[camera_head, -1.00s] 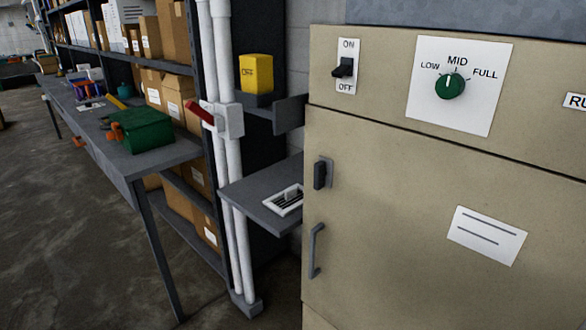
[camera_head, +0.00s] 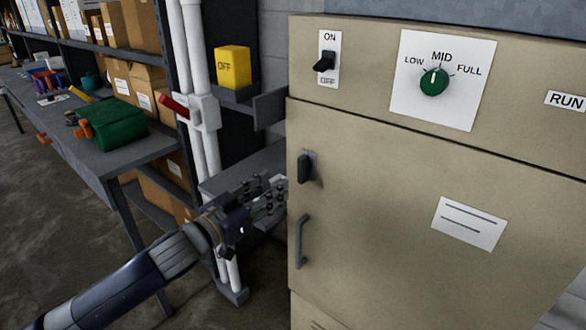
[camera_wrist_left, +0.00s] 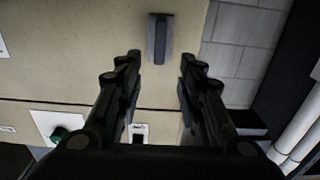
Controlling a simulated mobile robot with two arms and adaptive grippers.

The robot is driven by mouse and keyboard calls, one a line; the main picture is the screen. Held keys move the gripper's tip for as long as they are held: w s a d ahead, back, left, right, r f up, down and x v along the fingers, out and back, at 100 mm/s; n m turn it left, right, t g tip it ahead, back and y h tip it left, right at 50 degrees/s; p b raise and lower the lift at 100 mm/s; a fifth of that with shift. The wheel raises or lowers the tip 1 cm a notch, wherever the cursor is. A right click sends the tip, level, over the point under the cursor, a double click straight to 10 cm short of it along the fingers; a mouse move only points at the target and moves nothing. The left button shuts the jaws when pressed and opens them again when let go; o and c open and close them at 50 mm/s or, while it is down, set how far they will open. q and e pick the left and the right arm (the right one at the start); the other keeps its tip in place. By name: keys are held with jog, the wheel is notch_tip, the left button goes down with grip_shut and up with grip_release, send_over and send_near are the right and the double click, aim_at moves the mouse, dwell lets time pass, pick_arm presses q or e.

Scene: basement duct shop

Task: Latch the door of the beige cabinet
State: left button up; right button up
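The beige cabinet (camera_head: 375,215) fills the right of the head view. Its door looks closed, with no visible gap at its top edge. A dark latch lever (camera_head: 304,168) stands upright on a grey plate near the door's left edge, above a grey bar handle (camera_head: 301,241). My left gripper (camera_head: 278,189) is just left of the door edge, a little below the latch, empty. In the left wrist view, its two fingers (camera_wrist_left: 160,58) are spread apart, and the latch (camera_wrist_left: 159,38) shows just beyond the gap between them. My right gripper is in neither view.
A grey shelf (camera_head: 217,183) juts out behind my left gripper, beside white pipes (camera_head: 196,60) with a red lever (camera_head: 174,106). The cabinet's upper panel has a black switch (camera_head: 324,61) and a green dial (camera_head: 434,82). A workbench (camera_head: 109,160) stands left.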

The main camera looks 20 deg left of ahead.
aim_at(300, 168)
pick_arm(q)
jog(key=p+x, duration=0.2)
jog(key=x, duration=0.7)
jog(key=shift+w+d, duration=0.1)
jog(key=shift+w, duration=0.1)
jog(key=shift+f, duration=0.1)
jog(key=shift+c, duration=0.6)
grip_shut()
